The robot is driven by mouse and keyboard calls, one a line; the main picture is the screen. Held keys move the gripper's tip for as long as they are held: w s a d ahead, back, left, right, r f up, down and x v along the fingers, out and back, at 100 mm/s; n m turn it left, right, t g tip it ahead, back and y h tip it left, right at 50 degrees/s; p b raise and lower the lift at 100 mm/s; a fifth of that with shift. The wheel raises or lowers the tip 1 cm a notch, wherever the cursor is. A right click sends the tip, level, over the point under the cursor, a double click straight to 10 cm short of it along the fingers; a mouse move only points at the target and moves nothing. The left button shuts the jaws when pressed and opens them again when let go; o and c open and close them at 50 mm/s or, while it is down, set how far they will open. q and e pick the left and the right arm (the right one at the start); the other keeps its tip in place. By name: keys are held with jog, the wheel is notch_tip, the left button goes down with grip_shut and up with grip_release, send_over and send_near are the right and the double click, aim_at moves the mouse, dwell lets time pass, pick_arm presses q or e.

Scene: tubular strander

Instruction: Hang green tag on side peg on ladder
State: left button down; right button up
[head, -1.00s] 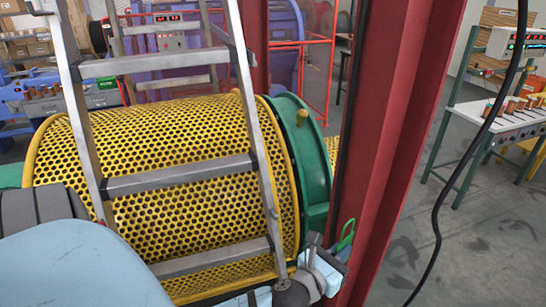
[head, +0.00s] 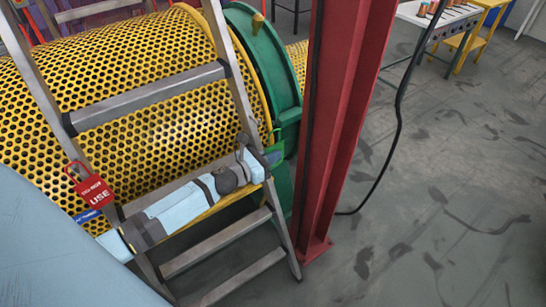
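The green tag (head: 274,154), with its loop upward, is just right of the ladder's right rail. The grey ladder (head: 150,97) stands in front of the yellow perforated drum. My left arm reaches in from the left across the ladder, and its gripper (head: 264,156) is at the tag, seemingly shut on it. The fingertips are small and partly hidden by the rail. A dark round knob shows at the right rail; I cannot tell whether it is the side peg. A red tag (head: 93,189) hangs at the left rail. My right gripper is out of view.
A red steel column (head: 345,120) stands close to the right of the tag. The green end ring (head: 268,70) of the yellow drum (head: 120,50) is behind the ladder. A black cable (head: 398,110) hangs right of the column. The floor at right is open.

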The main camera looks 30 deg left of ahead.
aim_at(255, 138)
pick_arm(q)
jog(key=shift+w+a, duration=0.1)
jog(key=shift+a, duration=0.05)
jog(key=shift+a, duration=0.2)
jog(key=a, duration=0.1)
jog(key=w+a+b, duration=0.1)
jog(key=a+b, duration=0.1)
jog(key=shift+w+a+f, duration=0.2)
jog(key=shift+w+a, duration=0.1)
jog(key=shift+a, duration=0.1)
jog(key=shift+p, duration=0.35)
dwell(1.7)
jog(key=shift+w+a+f+b, duration=0.1)
jog(key=shift+w+a+b, duration=0.15)
jog(key=shift+a, duration=0.4)
jog(key=shift+w+a+f+b, duration=0.1)
jog(key=shift+w+a, duration=0.2)
jog(key=shift+a, duration=0.4)
jog(key=shift+w+a+f+b, duration=0.1)
jog(key=shift+w+a+b, duration=0.15)
jog(key=shift+a, duration=0.4)
jog(key=shift+a+r, duration=0.15)
jog(key=shift+a, duration=0.05)
